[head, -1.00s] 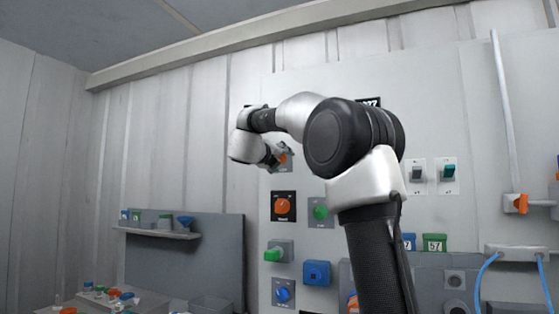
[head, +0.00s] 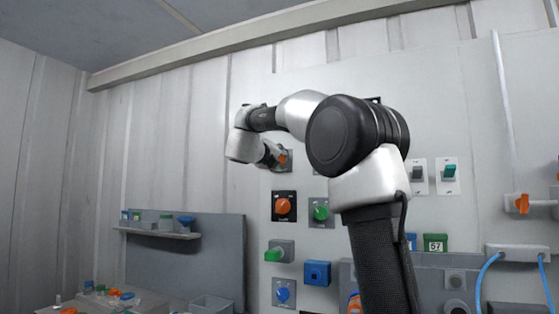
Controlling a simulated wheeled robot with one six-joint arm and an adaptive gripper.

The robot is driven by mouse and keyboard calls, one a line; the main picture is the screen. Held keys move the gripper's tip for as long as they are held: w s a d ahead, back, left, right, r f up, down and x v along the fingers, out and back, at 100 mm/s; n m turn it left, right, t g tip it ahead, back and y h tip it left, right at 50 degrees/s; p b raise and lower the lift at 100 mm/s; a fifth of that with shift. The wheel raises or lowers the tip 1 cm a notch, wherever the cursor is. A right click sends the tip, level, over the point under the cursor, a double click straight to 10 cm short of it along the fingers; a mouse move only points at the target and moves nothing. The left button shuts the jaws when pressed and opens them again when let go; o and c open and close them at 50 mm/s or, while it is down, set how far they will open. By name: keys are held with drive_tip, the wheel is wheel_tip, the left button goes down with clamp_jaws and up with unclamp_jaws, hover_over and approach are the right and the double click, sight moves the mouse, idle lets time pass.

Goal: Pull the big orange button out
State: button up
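An orange button (head: 283,160) on a grey plate shows on the wall panel, just right of my gripper (head: 275,158). My gripper is at or very close to it and covers part of it. The fingers are small and dark here, so I cannot tell whether they are open or shut, or whether they touch the button. Below it, an orange round knob (head: 283,206) sits on a black plate.
A green knob (head: 320,212), a green-tipped switch (head: 274,255), a blue box (head: 317,272) and a blue dial (head: 283,294) are on the panel. An orange-handled valve (head: 521,204) is at the right. A shelf (head: 160,233) with small items is at the left.

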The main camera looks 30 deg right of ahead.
drive_tip(key=o, duration=0.3)
drive_tip(key=shift+a, duration=0.1)
drive_tip(key=v, duration=1.2)
drive_tip(key=shift+s, duration=0.1)
